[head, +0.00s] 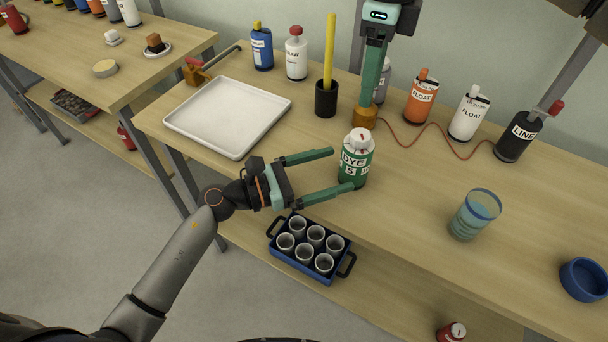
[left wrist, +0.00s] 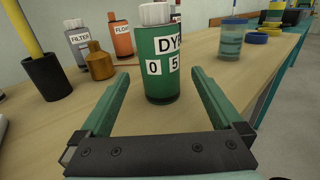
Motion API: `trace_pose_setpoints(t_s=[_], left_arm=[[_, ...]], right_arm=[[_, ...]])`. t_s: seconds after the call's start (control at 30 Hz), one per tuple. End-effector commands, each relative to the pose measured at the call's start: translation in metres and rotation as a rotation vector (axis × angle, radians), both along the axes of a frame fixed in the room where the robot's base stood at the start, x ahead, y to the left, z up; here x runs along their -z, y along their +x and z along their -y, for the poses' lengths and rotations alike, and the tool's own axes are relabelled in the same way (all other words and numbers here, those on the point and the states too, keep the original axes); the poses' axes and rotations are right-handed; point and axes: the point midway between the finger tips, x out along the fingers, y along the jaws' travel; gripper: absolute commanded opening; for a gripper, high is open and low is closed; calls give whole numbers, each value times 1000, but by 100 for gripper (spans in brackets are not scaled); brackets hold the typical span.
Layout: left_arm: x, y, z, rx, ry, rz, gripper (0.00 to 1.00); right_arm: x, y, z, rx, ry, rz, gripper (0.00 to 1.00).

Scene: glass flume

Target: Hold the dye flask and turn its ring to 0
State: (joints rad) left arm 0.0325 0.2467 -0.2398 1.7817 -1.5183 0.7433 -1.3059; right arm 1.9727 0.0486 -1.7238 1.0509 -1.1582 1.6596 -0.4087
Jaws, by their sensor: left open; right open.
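The dye flask (head: 355,165) is a green bottle with a white ribbed cap and white labels, upright near the table's front edge. The cap's top carries a small red mark, too small to read. In the left wrist view the flask (left wrist: 158,80) shows a 0 and a 5 on its labels. My left gripper (head: 344,169) is open, its fingers pointing at the flask from either side, with the flask at or just beyond the tips. No contact shows. My right gripper (head: 373,82) hangs behind the flask, fingers down, open and seen edge-on; it looks empty.
A white tray (head: 228,116), a black cup (head: 326,100) with a yellow rod, and an amber piece (head: 365,119) with a red cord stand nearby. Float bottles (head: 420,102) stand behind. A glass beaker (head: 474,215) stands right. A blue crate of cups (head: 296,259) sits on the lower shelf.

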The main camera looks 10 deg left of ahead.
Motion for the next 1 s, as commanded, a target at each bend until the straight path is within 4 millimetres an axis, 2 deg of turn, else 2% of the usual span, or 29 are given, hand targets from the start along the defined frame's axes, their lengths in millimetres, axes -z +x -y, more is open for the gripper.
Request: trace_pose_setpoints(t_s=[0.1,0.3,0.7,0.77,1.0], left_arm=[[-1,12,19,0,-4,1,100],[-1,24,38,-1,-4,0,100],[0,28,45,-1,-1,0,100],[0,28,45,-1,-1,0,96],[0,28,45,-1,-1,0,68]], right_arm=[[0,0,0,0,0,0,50],[0,0,0,0,0,0,50],[0,0,0,0,0,0,50],[0,0,0,0,0,0,50],[0,0,0,0,0,0,50]])
